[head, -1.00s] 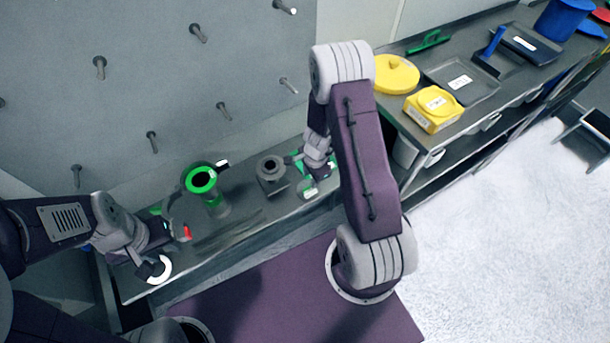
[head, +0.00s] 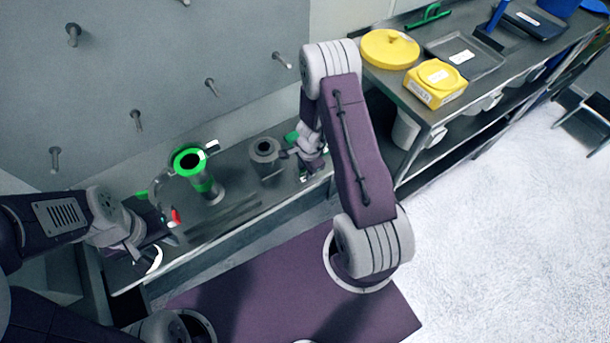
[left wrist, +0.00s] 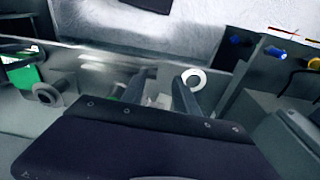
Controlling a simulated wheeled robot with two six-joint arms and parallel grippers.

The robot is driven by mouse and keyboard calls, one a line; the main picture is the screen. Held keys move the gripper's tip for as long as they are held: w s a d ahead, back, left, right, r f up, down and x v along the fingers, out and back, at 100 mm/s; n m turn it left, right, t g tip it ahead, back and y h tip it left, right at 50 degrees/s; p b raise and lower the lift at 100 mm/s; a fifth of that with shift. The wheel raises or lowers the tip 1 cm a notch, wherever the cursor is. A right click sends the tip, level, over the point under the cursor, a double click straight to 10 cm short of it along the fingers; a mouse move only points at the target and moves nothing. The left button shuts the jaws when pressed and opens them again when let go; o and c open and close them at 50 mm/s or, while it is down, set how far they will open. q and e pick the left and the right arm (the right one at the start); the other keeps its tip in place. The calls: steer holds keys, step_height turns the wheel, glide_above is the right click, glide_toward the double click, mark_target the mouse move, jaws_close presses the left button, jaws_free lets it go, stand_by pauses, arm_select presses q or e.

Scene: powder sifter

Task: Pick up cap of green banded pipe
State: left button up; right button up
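The green banded pipe (head: 206,187) stands upright on the grey bench in the head view, with a wide green rim and a dark opening at its top. I cannot clearly make out its cap; a small green piece (head: 292,138) shows beside my right gripper, partly hidden. My left gripper (head: 165,207) is low, to the left of the pipe and apart from it. In the left wrist view its two fingers (left wrist: 160,92) are spread with nothing clear between them. My right gripper (head: 297,155) is close to the grey pipe piece; its fingers are too small to read.
A grey pipe piece (head: 264,151) stands on the bench right of the green pipe. A white ring (left wrist: 193,78) lies by the left gripper. A pegboard wall (head: 150,60) rises behind. A yellow lid (head: 390,48) and yellow box (head: 435,82) sit on the right-hand bench.

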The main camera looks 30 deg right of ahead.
steer(key=shift+r, duration=0.1)
jaws_close()
stand_by(1.2)
